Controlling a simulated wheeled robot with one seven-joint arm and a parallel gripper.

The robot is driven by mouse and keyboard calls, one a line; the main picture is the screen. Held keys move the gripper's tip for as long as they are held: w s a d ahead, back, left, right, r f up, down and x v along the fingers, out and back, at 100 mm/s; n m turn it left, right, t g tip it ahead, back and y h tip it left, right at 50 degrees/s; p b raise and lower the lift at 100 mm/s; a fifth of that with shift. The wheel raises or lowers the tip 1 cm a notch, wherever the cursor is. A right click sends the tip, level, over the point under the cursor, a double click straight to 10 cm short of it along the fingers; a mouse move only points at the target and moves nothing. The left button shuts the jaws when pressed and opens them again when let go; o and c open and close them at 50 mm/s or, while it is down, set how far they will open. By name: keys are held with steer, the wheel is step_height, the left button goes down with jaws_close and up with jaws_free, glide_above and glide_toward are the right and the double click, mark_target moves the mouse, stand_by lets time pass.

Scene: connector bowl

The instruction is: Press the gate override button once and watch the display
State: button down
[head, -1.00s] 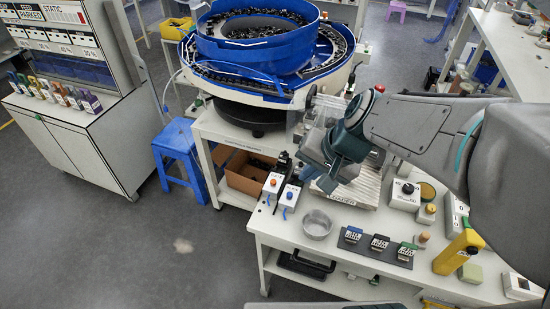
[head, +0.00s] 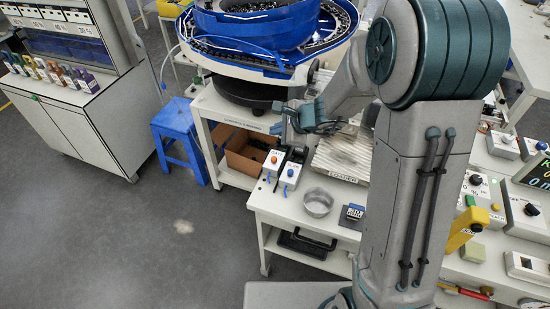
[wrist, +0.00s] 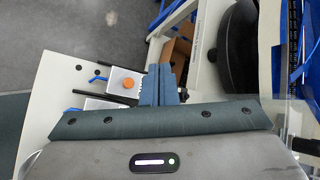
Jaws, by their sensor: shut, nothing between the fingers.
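Two small white boxes stand at the bench's left corner, one with an orange button (head: 274,159) and one with a blue button (head: 290,171). Their labels are too small to read, so I cannot tell which is the gate override. My gripper (head: 284,127) is above and behind the boxes, apart from both. In the wrist view the shut, empty fingers (wrist: 163,72) are right of the orange button (wrist: 128,83); the blue button is hidden there. A dark display (head: 538,172) with green and white characters is cut off at the right edge.
A blue bowl feeder (head: 262,40) stands behind the bench. A metal dish (head: 317,202) is in front of the boxes, and a ribbed plate (head: 342,158) is to their right. My arm hides the bench's middle. A cardboard box (head: 250,158) sits on a lower shelf.

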steer(key=shift+f, duration=0.1)
steer(key=b, duration=0.6)
glide_above(277, 162)
step_height(277, 162, down, 7)
steer(key=shift+s+f, duration=0.1)
steer(key=shift+f, duration=0.1)
steer(key=shift+f+b, duration=0.65)
steer(key=shift+b, duration=0.25)
steer(key=shift+f, duration=0.1)
stand_by(0.9)
steer(key=shift+f+b, duration=0.3)
steer(key=shift+b, duration=0.3)
steer(key=shift+f+b, duration=0.55)
steer(key=shift+b, duration=0.1)
stand_by(0.5)
steer(key=shift+r, duration=0.1)
steer(key=shift+r+p, duration=0.65)
steer(key=shift+r, duration=0.35)
